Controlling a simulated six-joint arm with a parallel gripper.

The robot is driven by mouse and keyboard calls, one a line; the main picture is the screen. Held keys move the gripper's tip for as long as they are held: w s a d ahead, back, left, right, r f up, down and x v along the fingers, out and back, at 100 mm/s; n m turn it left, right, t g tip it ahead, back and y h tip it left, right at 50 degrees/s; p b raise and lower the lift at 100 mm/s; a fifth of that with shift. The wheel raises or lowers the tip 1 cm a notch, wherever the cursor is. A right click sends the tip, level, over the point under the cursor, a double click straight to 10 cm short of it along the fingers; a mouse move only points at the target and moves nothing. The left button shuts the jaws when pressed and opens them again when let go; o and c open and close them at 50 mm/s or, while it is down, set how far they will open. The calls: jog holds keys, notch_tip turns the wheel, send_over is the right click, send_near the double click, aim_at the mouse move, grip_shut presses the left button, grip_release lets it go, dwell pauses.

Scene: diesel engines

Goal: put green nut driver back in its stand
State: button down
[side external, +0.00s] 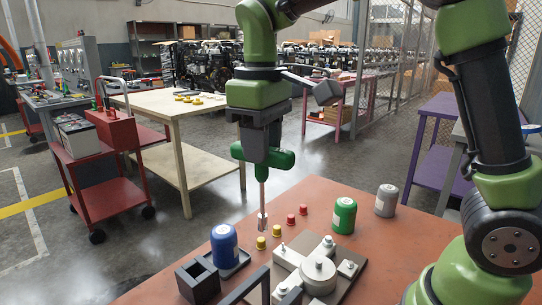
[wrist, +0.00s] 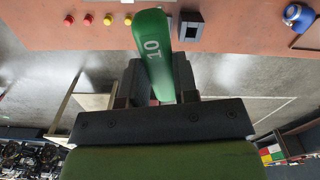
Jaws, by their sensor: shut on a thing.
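My gripper (side external: 262,140) is shut on the green nut driver (side external: 262,157) by its handle and holds it above the bench. In the wrist view the driver's green handle (wrist: 153,48), marked 10, sticks out from between the fingers. In the side view its shaft hangs nearly upright, with the metal socket at the lower end over the bench, behind the yellow caps. A dark, square, open-topped block (side external: 198,281), which looks like the stand, is at the bench's front left. A dark framed block (wrist: 191,27) shows right of the handle in the wrist view.
Red caps (side external: 297,215), yellow caps (side external: 269,237), a green can (side external: 344,216) and a grey can (side external: 386,201) stand behind a metal fixture (side external: 318,271). The red-brown bench (side external: 395,234) has bare room at right.

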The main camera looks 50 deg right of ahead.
jog(key=s+a+r+m, duration=0.2)
jog(key=s+a+r, duration=0.1)
jog(key=s+a, duration=0.55)
jog(key=shift+w+a+f, duration=0.1)
jog(key=shift+f, duration=2.5)
jog(key=shift+w+a+f, duration=0.15)
jog(key=shift+f, duration=2.4)
jog(key=shift+w+a+f, duration=0.1)
jog(key=shift+f, duration=3.2)
jog(key=shift+c, duration=2.2)
grip_release()
jog(key=shift+r, duration=0.15)
jog(key=shift+r, duration=1.6)
